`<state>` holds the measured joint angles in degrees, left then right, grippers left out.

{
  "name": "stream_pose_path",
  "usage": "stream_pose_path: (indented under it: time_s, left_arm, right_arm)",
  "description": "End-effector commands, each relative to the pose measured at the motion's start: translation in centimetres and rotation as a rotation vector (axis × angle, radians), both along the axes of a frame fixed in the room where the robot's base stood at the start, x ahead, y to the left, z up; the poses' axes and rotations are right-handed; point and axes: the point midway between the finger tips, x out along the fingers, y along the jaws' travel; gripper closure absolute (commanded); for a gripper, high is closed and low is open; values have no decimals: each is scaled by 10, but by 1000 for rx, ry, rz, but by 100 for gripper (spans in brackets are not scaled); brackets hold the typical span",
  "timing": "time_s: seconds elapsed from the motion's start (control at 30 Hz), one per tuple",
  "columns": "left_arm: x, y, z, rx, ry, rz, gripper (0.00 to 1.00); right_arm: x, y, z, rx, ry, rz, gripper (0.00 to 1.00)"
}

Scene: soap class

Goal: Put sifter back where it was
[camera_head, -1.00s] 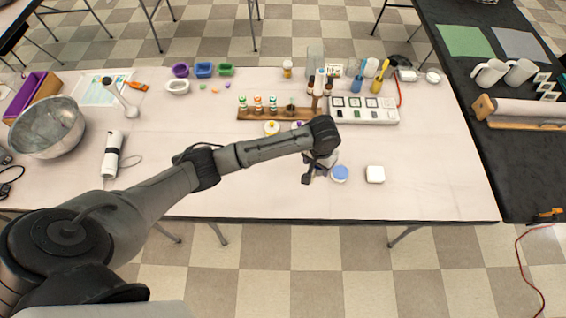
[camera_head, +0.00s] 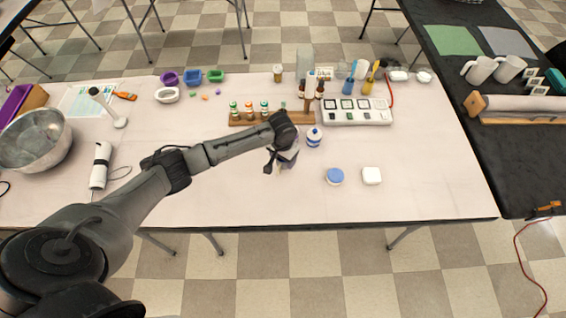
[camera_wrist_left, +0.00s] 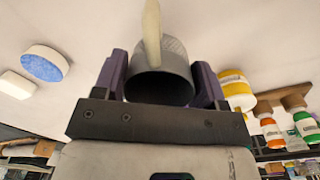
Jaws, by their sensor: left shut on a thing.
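The sifter (camera_wrist_left: 178,62) is a grey metal cup with a cream handle. In the left wrist view it sits between the two fingers of my left gripper (camera_wrist_left: 162,82), which is shut on it. The cup's dark open mouth faces the wrist camera. In the head view my left gripper (camera_head: 277,163) is over the front middle of the white table (camera_head: 400,195), and a grey part of the sifter (camera_head: 292,157) shows beside the fingers. The arm partly hides it, and I cannot tell whether it touches the table. My right gripper is not in view.
A white-and-blue bottle (camera_head: 314,138) stands just right of the gripper. A wooden bottle rack (camera_head: 240,117) stands behind. A metal bowl (camera_head: 40,140) is at left. The front middle is clear.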

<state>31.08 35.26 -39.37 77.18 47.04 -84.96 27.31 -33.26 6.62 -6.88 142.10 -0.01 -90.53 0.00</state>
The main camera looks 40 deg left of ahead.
Motion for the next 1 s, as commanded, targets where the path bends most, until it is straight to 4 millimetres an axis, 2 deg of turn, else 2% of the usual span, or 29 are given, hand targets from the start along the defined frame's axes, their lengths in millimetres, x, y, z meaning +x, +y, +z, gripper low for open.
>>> stream_pose_path:
  time_s: [0.27, 0.67, 0.7, 0.93, 1.0]
  left_arm:
    - [0, 0, -35, 1, 1, 0, 59]
    - [0, 0, -38, 0, 1, 1, 59]
    - [0, 0, -39, 0, 1, 1, 34]
    - [0, 0, -38, 1, 0, 0, 12]
    - [0, 0, -38, 1, 0, 0, 9]
  right_arm:
    - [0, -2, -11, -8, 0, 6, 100]
    - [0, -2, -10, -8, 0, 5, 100]
    - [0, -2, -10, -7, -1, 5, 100]
    - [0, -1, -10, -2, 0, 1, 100]
    - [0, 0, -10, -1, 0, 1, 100]
